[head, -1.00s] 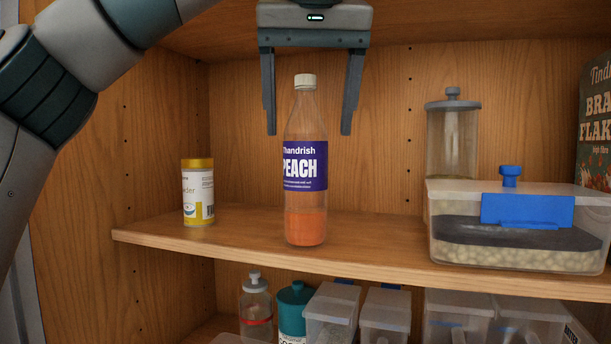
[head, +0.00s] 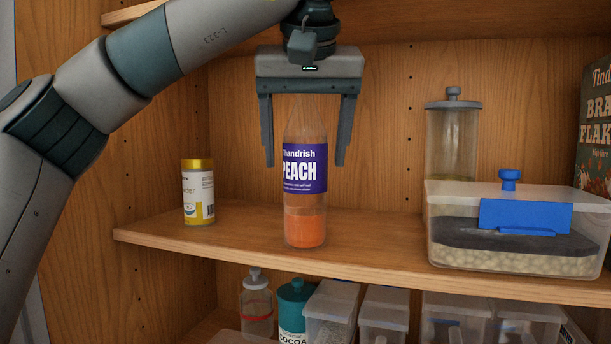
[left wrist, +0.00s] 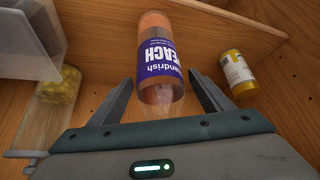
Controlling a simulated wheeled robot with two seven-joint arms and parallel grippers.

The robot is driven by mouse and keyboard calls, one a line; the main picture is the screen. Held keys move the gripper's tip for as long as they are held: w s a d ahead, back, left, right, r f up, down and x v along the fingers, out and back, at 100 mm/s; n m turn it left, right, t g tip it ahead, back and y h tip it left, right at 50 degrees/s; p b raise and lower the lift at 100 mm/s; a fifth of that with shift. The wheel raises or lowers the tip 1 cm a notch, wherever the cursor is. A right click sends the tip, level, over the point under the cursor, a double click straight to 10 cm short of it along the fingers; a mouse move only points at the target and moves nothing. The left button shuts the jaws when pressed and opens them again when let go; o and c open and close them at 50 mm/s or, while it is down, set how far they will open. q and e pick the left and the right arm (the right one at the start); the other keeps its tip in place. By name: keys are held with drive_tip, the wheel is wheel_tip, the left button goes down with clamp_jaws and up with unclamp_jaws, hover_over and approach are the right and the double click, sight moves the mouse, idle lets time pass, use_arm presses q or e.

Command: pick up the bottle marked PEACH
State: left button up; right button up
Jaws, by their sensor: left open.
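The PEACH bottle (head: 305,190) is clear, with a purple label and orange liquid at the bottom. It stands upright on the wooden shelf (head: 250,240). My left gripper (head: 305,160) points down over it, open, with one finger on each side of the bottle in the picture. The gripper body hides the bottle's cap. In the left wrist view the bottle (left wrist: 160,60) extends between and beyond the open fingers (left wrist: 163,92), with gaps on both sides. My right gripper is in neither view.
A yellow-lidded can (head: 198,195) stands left of the bottle. A clear bin with a blue latch (head: 525,215), a lidded jar (head: 452,140) and a cereal box (head: 595,130) stand to the right. Containers fill the lower shelf. The shelf around the bottle is clear.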

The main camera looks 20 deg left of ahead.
use_arm(q)
drive_tip(key=shift+c, duration=0.5)
drive_tip(key=c, duration=1.5)
drive_tip(key=shift+r, duration=0.1)
